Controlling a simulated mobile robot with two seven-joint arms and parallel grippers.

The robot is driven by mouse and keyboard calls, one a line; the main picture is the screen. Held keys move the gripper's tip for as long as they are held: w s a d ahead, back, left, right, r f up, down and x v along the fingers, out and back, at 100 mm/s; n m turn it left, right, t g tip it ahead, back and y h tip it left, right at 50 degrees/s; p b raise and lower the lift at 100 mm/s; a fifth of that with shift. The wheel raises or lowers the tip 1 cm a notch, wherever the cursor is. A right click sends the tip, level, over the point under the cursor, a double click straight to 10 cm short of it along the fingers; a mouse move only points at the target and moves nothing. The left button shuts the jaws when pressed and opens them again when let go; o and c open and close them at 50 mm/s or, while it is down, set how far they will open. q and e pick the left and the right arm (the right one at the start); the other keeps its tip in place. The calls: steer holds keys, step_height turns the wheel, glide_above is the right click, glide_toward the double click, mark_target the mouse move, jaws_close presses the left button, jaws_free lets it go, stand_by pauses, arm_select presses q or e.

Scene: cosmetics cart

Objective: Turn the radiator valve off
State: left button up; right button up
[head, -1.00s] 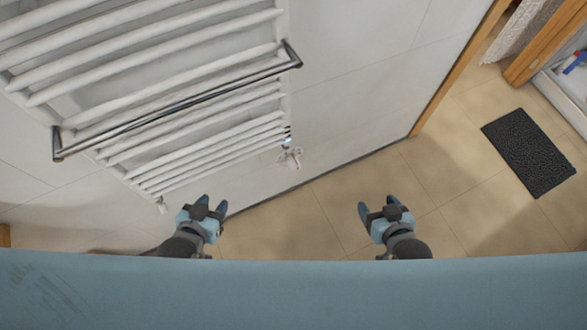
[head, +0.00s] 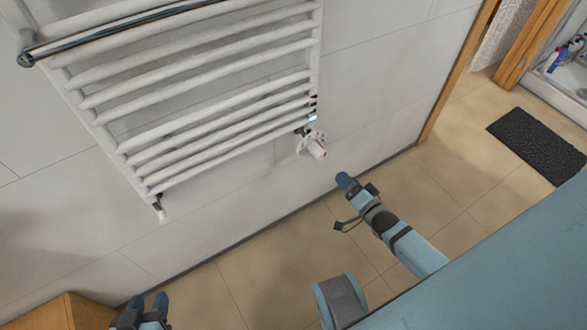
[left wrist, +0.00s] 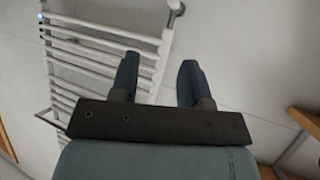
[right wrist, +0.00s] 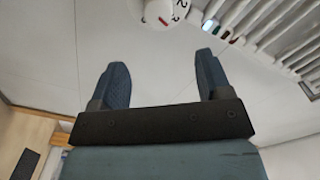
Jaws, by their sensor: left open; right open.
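The radiator valve (head: 314,147) is a white knob with a red mark at the lower right corner of the white radiator (head: 200,85). In the right wrist view the valve (right wrist: 165,12) shows at the top edge, with a digit and a red mark, beyond the fingertips. My right gripper (head: 341,202) is open and empty, below and a little right of the valve, apart from it. My left gripper (head: 147,304) is open and empty at the lower left, well away from the valve. In the left wrist view radiator bars (left wrist: 105,50) show behind its fingers.
A chrome towel rail (head: 110,32) runs across the radiator's front. A wooden box-like piece (head: 70,312) stands at the lower left. A dark mat (head: 537,143) lies on the tiled floor at right, near a wooden door frame (head: 462,68). The floor below the valve is clear.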

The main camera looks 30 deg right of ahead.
mark_target(325, 156)
steer(key=w+b, duration=0.1)
steer(key=w, duration=0.8)
steer(key=w+a+b, duration=0.1)
steer(key=w, duration=0.4)
steer(key=shift+a+f+b, duration=0.1)
steer(key=shift+f+b, duration=0.1)
steer(key=shift+b, duration=0.1)
steer(key=c, duration=0.9)
